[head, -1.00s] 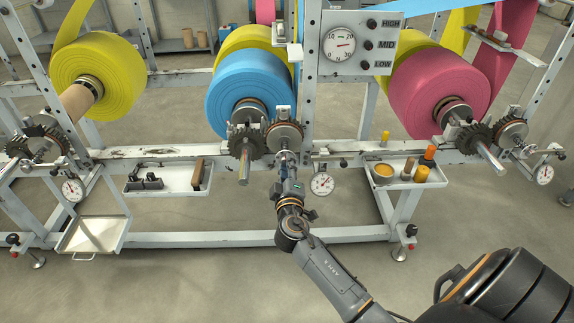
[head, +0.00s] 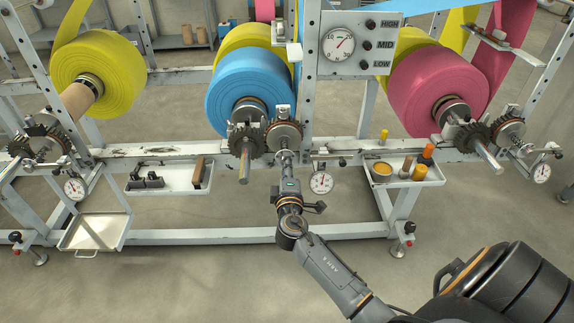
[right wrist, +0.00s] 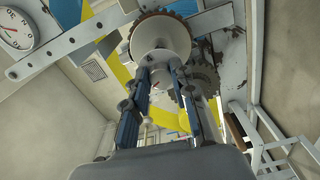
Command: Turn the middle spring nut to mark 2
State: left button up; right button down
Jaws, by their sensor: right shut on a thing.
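The middle station has a blue roll (head: 238,90) with toothed discs (head: 284,132) in front of it. My right gripper (head: 286,157) reaches up from below to the front of the right-hand disc and is shut on the middle spring nut, which its fingers mostly hide. In the right wrist view, the two blue-and-grey fingers (right wrist: 160,75) close in below a pale round plate (right wrist: 160,38) with a toothed rim. I cannot read any mark on the nut. A small dial gauge (head: 321,182) hangs just right of the gripper. My left gripper is not in view.
A large dial (head: 339,44) sits beside HIGH, MID and LOW knobs. A tray with tools (head: 172,186) is on the left, and a tray with orange and yellow containers (head: 430,176) is on the right. A steel crossbeam (head: 160,152) runs behind the gripper.

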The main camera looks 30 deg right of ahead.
jog(key=shift+a, duration=0.1)
jog(key=c, duration=1.1)
grip_release()
jog(key=v, duration=1.2)
jog(key=shift+f, duration=0.1)
